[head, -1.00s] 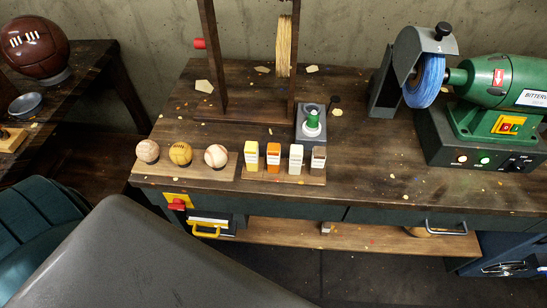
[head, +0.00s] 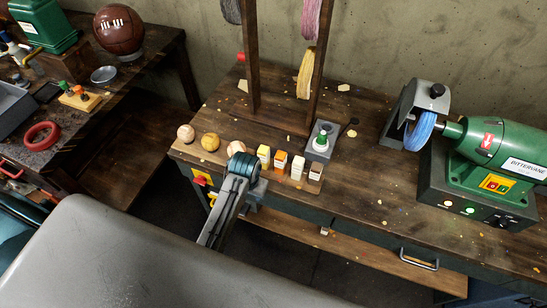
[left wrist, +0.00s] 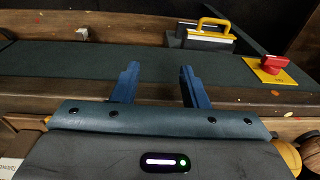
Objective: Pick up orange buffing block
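The orange buffing block (head: 281,162) stands upright in the head view, in a row of small blocks on a wooden strip near the bench's front edge. A yellow block (head: 263,154) is to its left, and a white block (head: 297,167) and a brown block (head: 315,174) are to its right. My left gripper (head: 243,164) is just left of the row, at the bench's front edge, apart from the orange block. In the left wrist view its two blue fingers (left wrist: 157,72) are spread, with nothing between them. My right gripper is out of view.
Several balls, including a yellow one (head: 210,142), sit left of the blocks. A grey device with a green knob (head: 322,140) stands behind them. A wooden frame (head: 253,70) rises at the back. A green buffing machine (head: 495,150) occupies the right. The bench between is mostly clear.

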